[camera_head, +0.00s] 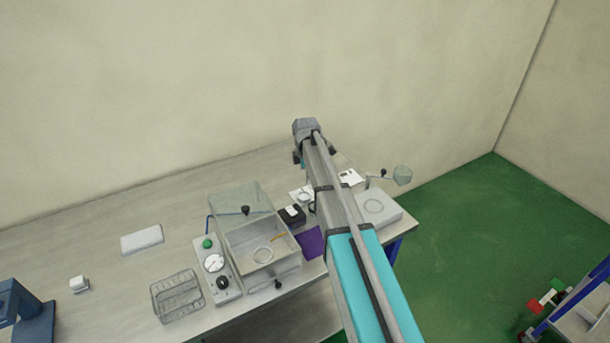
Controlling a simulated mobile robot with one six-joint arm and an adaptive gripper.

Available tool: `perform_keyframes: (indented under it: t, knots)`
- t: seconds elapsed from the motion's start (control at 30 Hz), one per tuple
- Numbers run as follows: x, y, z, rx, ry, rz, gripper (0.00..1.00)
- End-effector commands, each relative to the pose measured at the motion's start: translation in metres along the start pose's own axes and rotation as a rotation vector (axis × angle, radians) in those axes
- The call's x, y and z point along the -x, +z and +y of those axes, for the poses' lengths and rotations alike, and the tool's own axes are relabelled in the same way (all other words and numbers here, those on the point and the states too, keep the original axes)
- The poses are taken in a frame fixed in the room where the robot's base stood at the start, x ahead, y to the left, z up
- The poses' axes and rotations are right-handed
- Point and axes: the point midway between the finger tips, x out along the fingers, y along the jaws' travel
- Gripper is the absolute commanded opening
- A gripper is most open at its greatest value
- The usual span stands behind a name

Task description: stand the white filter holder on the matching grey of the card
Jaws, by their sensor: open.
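I cannot surely pick out the white filter holder. A small white block-like piece (79,284) stands on the bench at the left, and a small white piece with a round shape (301,194) lies just left of my arm. A small white card with dark marks (350,178) lies right of my arm; its greys are too small to tell apart. My gripper (315,154) is at the far end of my arm, above the back of the bench. Dark finger parts show on both sides of the arm, apart and open. The space between them is hidden by the arm.
A clear box with a raised lid (236,202), a gauge unit (214,264), a wire basket (176,296) and a black box (292,215) crowd the middle. A purple sheet (311,243) lies by my arm. A flat white slab (142,240) has free bench around it.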

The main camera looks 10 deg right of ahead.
Motion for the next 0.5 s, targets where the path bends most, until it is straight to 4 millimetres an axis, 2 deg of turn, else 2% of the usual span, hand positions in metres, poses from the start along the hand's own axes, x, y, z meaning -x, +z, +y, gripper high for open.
perform_keyframes:
  t: [0.03, 0.2, 0.5]
  knots:
    - [0.009, 0.0, 0.0, 0.0, 0.0, 0.0, 1.0]
    - [0.019, 0.0, 0.0, 0.0, 0.0, 0.0, 1.0]
    - [0.027, 0.0, 0.0, 0.0, 0.0, 0.0, 1.0]
